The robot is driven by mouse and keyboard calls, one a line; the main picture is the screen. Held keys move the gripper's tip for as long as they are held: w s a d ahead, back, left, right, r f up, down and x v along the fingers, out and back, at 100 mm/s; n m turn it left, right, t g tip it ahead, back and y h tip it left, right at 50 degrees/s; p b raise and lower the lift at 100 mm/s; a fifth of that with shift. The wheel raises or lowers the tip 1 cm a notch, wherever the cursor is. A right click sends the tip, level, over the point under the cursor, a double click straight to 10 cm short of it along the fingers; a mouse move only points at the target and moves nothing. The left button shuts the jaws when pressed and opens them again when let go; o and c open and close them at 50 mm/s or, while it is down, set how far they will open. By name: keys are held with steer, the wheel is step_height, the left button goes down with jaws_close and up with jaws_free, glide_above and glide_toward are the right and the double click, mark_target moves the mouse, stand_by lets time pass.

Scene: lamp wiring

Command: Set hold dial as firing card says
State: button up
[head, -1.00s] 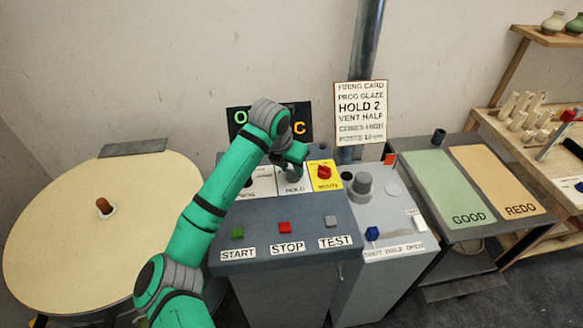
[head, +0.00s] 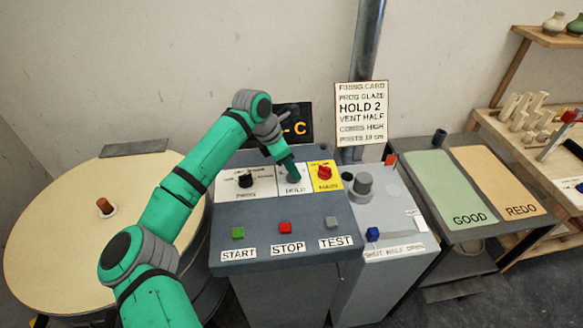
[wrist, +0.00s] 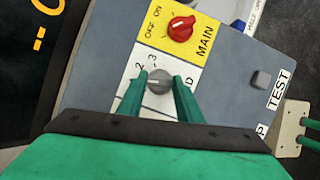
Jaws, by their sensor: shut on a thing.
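The firing card (head: 361,112) hangs on the wall behind the console and reads HOLD 2. The hold dial is a grey knob (wrist: 159,82) on a white HOLD plate (wrist: 128,88); the numbers 2 and 3 show beside it in the wrist view. My gripper (wrist: 160,88) is shut on the hold dial, one green finger on each side. In the head view my gripper (head: 291,175) covers the dial. The dial's exact setting cannot be told, and part of its scale is hidden by the fingers.
The red MAIN switch (head: 324,172) is close right of the hold dial, and the black PROG dial (head: 246,180) is to its left. START (head: 238,233), STOP (head: 285,228) and TEST (head: 331,222) buttons sit in front. A dark display (head: 293,124) stands behind.

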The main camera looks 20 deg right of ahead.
steer(key=m+g, duration=0.1)
steer(key=m, duration=0.2)
steer(key=m+g, duration=0.1)
steer(key=m, duration=0.1)
steer(key=shift+w+d+m+y, duration=0.1)
steer(key=shift+w+m+y, duration=0.05)
steer(key=shift+m+y, duration=0.25)
stand_by(0.4)
steer(key=o, duration=1)
steer(key=shift+o, duration=0.2)
steer(key=shift+r, duration=0.1)
steer(key=v, duration=1)
steer(key=shift+w+r, duration=0.15)
steer(key=shift+r, duration=0.1)
